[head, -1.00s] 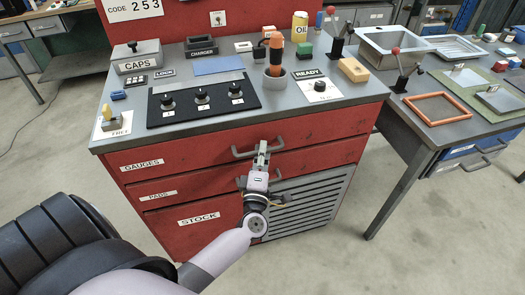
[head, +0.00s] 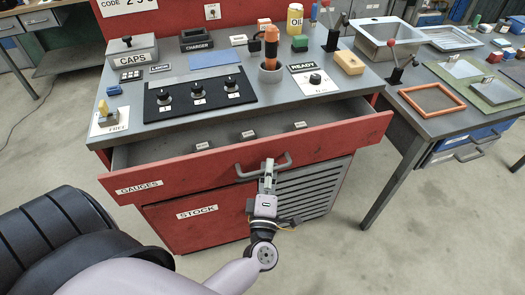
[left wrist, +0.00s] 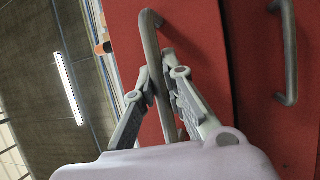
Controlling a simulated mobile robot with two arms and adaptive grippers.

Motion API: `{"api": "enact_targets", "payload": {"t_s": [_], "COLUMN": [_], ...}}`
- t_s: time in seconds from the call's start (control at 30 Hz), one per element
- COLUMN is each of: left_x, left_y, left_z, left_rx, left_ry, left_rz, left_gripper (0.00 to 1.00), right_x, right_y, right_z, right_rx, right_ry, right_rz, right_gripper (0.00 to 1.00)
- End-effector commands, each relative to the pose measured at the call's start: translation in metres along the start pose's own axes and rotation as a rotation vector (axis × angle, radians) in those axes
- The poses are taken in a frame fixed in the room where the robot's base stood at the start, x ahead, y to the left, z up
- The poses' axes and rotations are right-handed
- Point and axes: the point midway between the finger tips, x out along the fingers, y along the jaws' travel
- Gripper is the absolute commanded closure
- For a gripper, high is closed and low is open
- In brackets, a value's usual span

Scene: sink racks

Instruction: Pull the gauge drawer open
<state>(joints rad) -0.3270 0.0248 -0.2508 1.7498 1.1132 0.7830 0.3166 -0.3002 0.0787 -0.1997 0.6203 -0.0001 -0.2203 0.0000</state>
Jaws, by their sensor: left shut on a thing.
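The gauge drawer (head: 314,152) is the top red drawer of the bench, labelled GAUGES, and it stands pulled out with its inside showing. Several small dark labelled blocks (head: 248,134) sit inside it. Its grey bar handle (head: 284,163) is on the red front. My left gripper (head: 267,168) is shut on this handle. In the left wrist view the two fingers (left wrist: 155,95) close around the handle bar (left wrist: 150,40) against the red front. My right gripper is in neither view.
The STOCK drawer (head: 197,227) and a grey slatted panel (head: 305,195) are below the open drawer. The bench top carries a CAPS box (head: 134,58), a black knob panel (head: 200,98) and a yellow block (head: 348,63). A side table with an orange frame (head: 431,101) stands to the right. The floor in front is clear.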

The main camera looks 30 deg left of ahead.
Motion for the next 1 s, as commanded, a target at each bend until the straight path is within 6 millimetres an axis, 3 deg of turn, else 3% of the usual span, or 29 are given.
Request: {"api": "enact_targets", "payload": {"t_s": [0.2, 0.4, 0.63, 1.0], "left_x": [-0.048, -0.079, -0.096, -0.099], "left_y": [0.008, 0.015, 0.019, 0.02], "left_z": [0.02, 0.033, 0.04, 0.042], "left_rx": [-0.003, -0.002, -0.002, -0.002], "left_ry": [-0.002, -0.003, -0.003, -0.002], "left_rz": [-0.006, -0.004, -0.002, 0.0], "left_gripper": [1.0, 1.0, 1.0, 1.0], "right_x": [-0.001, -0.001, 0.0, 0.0], "right_y": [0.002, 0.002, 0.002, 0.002], "right_z": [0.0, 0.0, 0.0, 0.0], "right_rx": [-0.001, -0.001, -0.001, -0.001], "right_ry": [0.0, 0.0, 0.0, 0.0], "right_rz": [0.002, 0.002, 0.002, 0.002], "right_gripper": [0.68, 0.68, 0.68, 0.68]}}
